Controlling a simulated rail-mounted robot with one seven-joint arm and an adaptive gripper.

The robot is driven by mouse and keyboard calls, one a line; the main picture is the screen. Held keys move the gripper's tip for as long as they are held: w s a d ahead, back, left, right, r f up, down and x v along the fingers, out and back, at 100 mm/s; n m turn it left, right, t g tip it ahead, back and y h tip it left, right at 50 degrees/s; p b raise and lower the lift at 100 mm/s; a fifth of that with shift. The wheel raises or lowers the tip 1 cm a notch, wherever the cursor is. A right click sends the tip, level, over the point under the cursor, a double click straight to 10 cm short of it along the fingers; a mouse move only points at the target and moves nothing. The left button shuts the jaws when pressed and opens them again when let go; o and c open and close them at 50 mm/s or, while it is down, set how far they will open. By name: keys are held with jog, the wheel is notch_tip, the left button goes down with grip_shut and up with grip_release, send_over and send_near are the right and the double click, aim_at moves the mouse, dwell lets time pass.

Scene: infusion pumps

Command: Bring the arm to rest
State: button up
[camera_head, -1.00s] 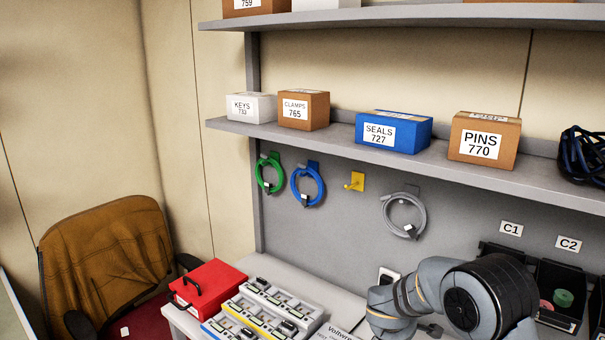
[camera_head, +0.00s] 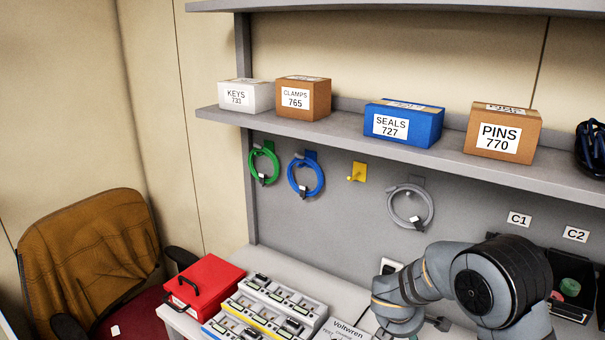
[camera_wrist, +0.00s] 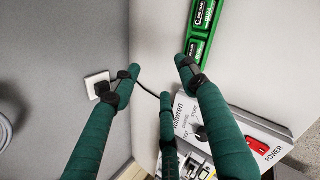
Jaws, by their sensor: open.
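My gripper (camera_wrist: 157,76) shows in the wrist view with green, dark-jointed fingers spread apart and nothing held between them. It is over the bench, near a white wall socket (camera_wrist: 97,84) with a dark plug or cord at it. A black cord runs behind the fingers. Below the fingers is a white device (camera_wrist: 262,137) marked Voltwren, with a red POWER switch (camera_wrist: 258,145); the fingers hide part of it. In the head view the bent arm is at the lower right, and the fingers cannot be made out. The socket (camera_head: 391,267) and the Voltwren device (camera_head: 345,328) show beside it.
A red case (camera_head: 204,282) and a rack of modules (camera_head: 270,308) stand on the bench at left. Cable loops hang on the grey back panel (camera_head: 350,225). A shelf (camera_head: 345,140) with labelled boxes is above. Black bins (camera_head: 572,287) are right, partly behind the arm. A chair (camera_head: 90,255) stands left.

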jog(key=a+r, duration=0.2)
jog(key=a, duration=0.1)
jog(key=shift+s+m+y, duration=0.3)
jog(key=shift+s, duration=0.1)
